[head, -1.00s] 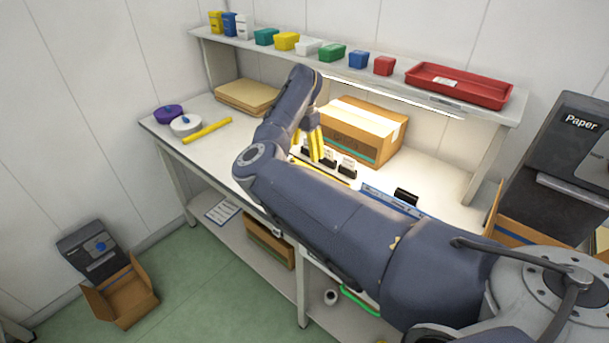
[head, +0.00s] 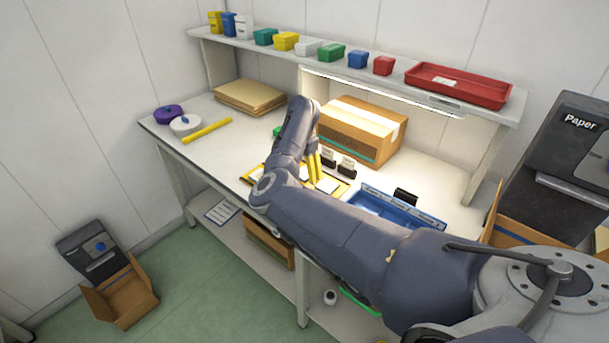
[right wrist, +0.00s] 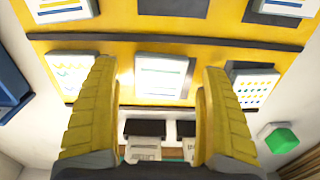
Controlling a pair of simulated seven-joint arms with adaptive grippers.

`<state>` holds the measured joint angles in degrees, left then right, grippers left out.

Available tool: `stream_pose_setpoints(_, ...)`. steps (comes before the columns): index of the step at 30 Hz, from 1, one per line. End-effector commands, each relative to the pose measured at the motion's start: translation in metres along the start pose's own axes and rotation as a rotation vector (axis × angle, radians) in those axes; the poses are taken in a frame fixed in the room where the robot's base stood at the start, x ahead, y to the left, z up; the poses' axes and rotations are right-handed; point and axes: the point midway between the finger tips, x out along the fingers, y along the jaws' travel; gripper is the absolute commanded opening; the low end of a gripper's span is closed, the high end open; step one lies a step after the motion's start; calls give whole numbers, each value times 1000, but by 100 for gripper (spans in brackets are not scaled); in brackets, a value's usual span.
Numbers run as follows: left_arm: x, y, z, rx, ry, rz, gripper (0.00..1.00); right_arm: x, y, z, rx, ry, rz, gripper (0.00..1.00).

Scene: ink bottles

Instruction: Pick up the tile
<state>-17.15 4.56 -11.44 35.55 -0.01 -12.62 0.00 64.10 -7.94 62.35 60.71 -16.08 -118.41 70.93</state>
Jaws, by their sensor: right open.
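Several white tiles with printed marks sit on a yellow board (right wrist: 215,45) in the right wrist view. One tile (right wrist: 162,76) with faint lines is in the middle of the near row, framed between the two yellow fingers of my right gripper (right wrist: 159,68). The fingers are apart and empty; how high they are above the tile is hard to tell. Other tiles (right wrist: 70,77) (right wrist: 254,88) sit on either side. In the head view my right gripper (head: 314,168) points down over the board (head: 252,182), which my arm partly hides. My left gripper is not in view.
Black holders with white cards (head: 346,166) stand just behind the board, with a cardboard box (head: 365,125) beyond. A blue tray (head: 400,212) lies to the right. A green object (right wrist: 282,138) is near the board. The table's left part has some free room.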

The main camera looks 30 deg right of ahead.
Motion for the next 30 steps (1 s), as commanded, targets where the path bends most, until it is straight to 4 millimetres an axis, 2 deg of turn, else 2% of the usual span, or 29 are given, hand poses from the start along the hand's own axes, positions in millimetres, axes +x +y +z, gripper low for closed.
stream_pose_setpoints(3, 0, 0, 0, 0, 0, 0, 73, 8, 0, 0, -1, 1, 0, 80)
stream_pose_setpoints(10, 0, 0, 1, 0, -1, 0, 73, 9, 0, 0, -1, 0, -1, 80)
stream_pose_setpoints(25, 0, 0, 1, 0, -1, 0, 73, 9, 0, 0, 0, 0, 0, 22)
stream_pose_setpoints(26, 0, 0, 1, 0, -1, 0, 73, 9, 0, 0, 0, 0, -1, 20)
stream_pose_setpoints(30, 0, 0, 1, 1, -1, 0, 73, 9, 0, 0, 0, 0, -1, 19)
